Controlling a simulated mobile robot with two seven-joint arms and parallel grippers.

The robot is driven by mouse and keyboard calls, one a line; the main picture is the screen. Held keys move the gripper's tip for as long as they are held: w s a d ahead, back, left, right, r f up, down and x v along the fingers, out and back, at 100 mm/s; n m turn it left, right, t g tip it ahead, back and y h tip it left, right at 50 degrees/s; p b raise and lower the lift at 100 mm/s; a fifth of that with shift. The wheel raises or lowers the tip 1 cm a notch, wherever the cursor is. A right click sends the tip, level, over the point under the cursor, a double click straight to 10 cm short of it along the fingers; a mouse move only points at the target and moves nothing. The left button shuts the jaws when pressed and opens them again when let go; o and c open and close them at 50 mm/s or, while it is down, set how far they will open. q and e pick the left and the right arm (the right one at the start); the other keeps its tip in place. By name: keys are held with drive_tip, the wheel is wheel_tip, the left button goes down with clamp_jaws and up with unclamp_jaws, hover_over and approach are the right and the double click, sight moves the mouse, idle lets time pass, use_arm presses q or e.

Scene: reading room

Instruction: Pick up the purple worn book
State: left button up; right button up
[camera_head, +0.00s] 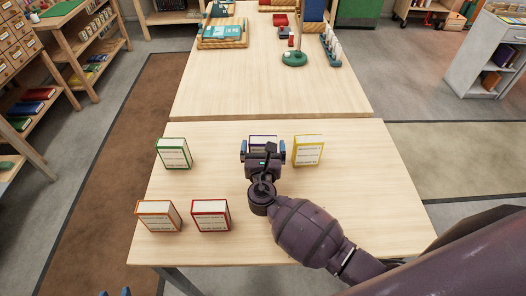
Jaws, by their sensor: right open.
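The purple book (263,138) stands on the near table between the green and yellow books, mostly hidden behind my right gripper. Only its top part shows, with a pale page edge and dark purple trim. My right gripper (263,154) is open, with its blue fingers to the left and right of the book. Whether the fingers touch it cannot be seen. Only small blue tips of my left gripper (116,293) show at the bottom left edge.
On the near table (350,200) stand a green book (174,153), a yellow book (308,150), an orange book (158,216) and a red book (211,215). The far table holds a basket tray (223,43) and a green lamp base (294,59). The table's right side is clear beyond my arm.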

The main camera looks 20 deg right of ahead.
drive_tip(key=shift+x, duration=1.25)
drive_tip(key=shift+c, duration=0.3)
drive_tip(key=c, duration=0.8)
drive_tip(key=shift+o, duration=0.2)
